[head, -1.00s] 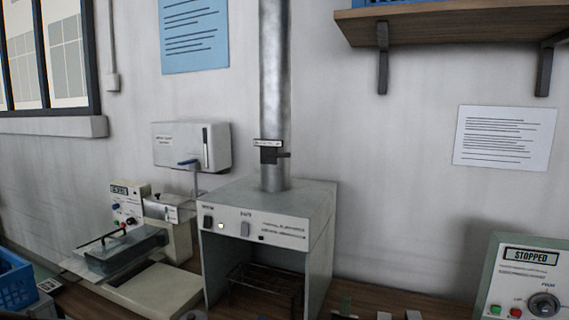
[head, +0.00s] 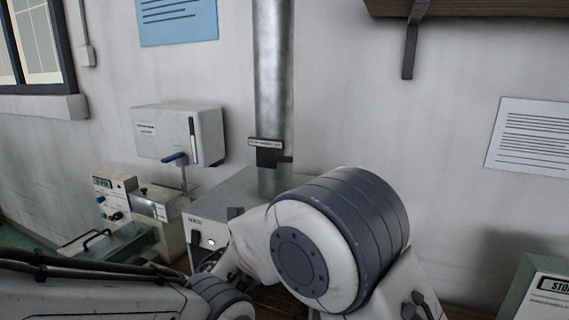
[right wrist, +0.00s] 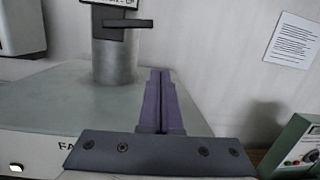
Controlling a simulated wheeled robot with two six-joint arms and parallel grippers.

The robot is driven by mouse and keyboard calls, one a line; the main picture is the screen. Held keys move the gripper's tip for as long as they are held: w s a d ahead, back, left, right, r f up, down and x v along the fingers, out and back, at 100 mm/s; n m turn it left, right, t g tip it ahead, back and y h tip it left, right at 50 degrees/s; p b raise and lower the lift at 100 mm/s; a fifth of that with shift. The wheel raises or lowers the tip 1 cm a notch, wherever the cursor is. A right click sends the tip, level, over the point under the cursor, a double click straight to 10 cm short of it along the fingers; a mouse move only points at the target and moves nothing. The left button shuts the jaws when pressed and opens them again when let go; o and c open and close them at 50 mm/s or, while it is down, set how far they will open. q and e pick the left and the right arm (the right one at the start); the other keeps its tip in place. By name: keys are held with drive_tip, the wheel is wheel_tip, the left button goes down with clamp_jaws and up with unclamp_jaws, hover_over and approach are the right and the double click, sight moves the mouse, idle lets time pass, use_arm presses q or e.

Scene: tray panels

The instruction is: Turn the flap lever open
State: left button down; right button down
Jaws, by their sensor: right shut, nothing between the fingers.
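The flap lever (head: 284,159) is a short dark bar on a dark block, under a small white label on the round metal duct (head: 273,70). It points to the right, roughly level. In the right wrist view the lever (right wrist: 128,23) is at the top, on the duct (right wrist: 113,62). My right gripper (right wrist: 160,75) is shut and empty, with its fingers over the hood top, below and to the right of the lever and apart from it. In the head view my arm joint hides most of that gripper. My left gripper cannot be made out.
The grey hood (head: 225,195) stands under the duct. A white wall box (head: 180,132) with a blue handle (head: 175,159) is to the left, above bench equipment (head: 150,205). A shelf bracket (head: 411,45) is at upper right. A control box (head: 545,290) is at lower right.

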sight(277, 159)
drive_tip(key=a, duration=0.1)
drive_tip(key=w+r+n+t, duration=0.1)
drive_tip(key=a+y, duration=0.1)
drive_tip(key=shift+w+a+r+n, duration=0.25)
drive_tip(key=shift+w+a+n, duration=0.05)
drive_tip(key=shift+w+n, duration=0.1)
drive_tip(key=shift+t, duration=0.3)
drive_tip(key=p+x, duration=0.5)
drive_tip(key=x, duration=0.4)
drive_tip(key=shift+w+d, duration=0.2)
drive_tip(key=shift+w, duration=0.15)
